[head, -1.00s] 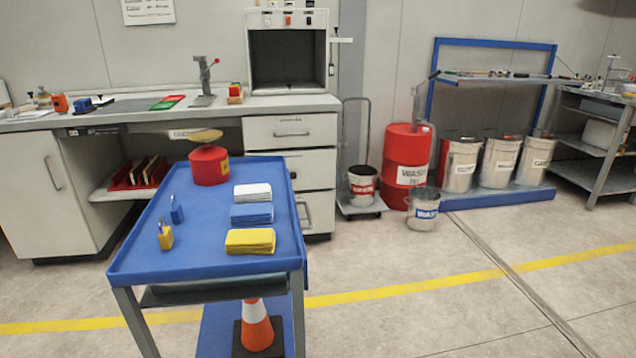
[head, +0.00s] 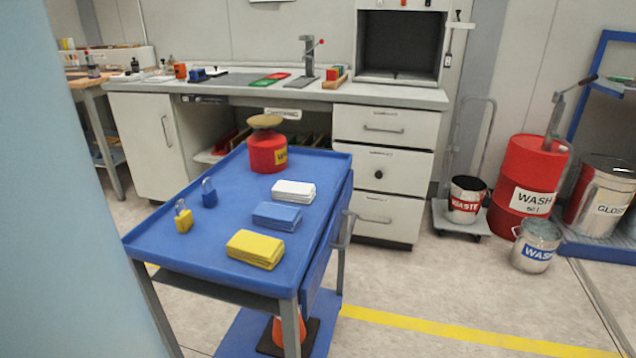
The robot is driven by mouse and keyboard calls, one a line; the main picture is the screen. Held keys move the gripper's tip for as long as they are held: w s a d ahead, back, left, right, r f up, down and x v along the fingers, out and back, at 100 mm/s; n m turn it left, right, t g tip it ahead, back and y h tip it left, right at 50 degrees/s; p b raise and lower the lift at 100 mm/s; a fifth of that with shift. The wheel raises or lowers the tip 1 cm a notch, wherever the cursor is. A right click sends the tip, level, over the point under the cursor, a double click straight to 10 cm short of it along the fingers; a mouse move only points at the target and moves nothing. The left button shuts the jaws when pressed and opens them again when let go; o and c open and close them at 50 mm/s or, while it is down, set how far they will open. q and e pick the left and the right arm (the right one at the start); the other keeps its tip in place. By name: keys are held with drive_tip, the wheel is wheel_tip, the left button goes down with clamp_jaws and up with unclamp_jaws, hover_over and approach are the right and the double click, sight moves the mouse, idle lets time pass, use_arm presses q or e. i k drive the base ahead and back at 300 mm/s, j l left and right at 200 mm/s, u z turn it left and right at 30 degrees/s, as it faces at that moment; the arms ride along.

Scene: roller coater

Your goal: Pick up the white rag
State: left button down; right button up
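The white rag (head: 294,190) is a folded stack lying flat on the blue cart top (head: 222,235), towards its right side. A folded blue rag stack (head: 277,216) lies just in front of it, and a yellow rag stack (head: 255,249) lies nearer the front edge. The red can (head: 267,153) with a tan disc on top stands behind the white rag. Neither of my grippers shows in the head view.
A blue padlock (head: 209,193) and a yellow padlock (head: 184,217) stand on the cart's left side. A workbench with drawers (head: 383,126) is behind. A pale blue surface (head: 70,200) fills the left edge. Floor (head: 440,285) right of the cart is clear.

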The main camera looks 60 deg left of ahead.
sight(303, 193)
drive_tip(key=i+u, duration=0.15)
drive_tip(key=u, duration=0.25)
drive_tip(key=i+u, duration=0.1)
drive_tip(key=u, duration=0.35)
drive_tip(key=i+l+u, duration=0.1)
drive_tip(key=u, duration=0.3)
drive_tip(key=i+l+u, duration=0.1)
drive_tip(key=u, duration=0.35)
drive_tip(key=l, duration=0.1)
